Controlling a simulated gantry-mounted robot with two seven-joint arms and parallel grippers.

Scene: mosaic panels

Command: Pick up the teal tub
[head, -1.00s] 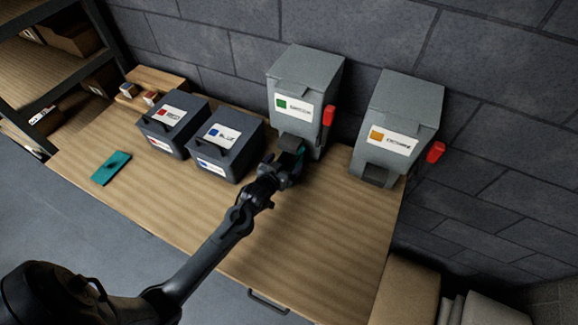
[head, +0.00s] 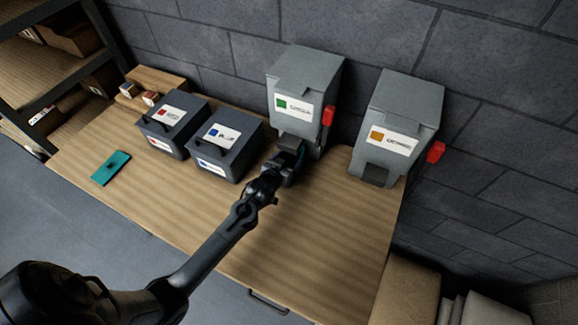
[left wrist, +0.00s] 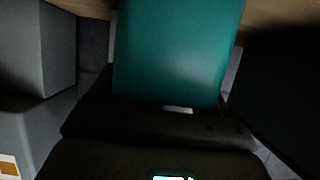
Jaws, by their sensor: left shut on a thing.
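My left gripper (head: 289,163) is in front of the grey dispenser with the green label (head: 304,92), by its lower opening. It is shut on the teal tub (left wrist: 178,50), whose smooth side fills the upper middle of the left wrist view. Whether the tub touches the table cannot be told. My right gripper is not in view.
A second grey dispenser with an orange label (head: 392,125) stands to the right; both have red handles. Dark bins with red (head: 172,125) and blue (head: 225,145) labels stand to the left. A flat teal piece (head: 111,168) lies on the table (head: 330,235), whose front is clear.

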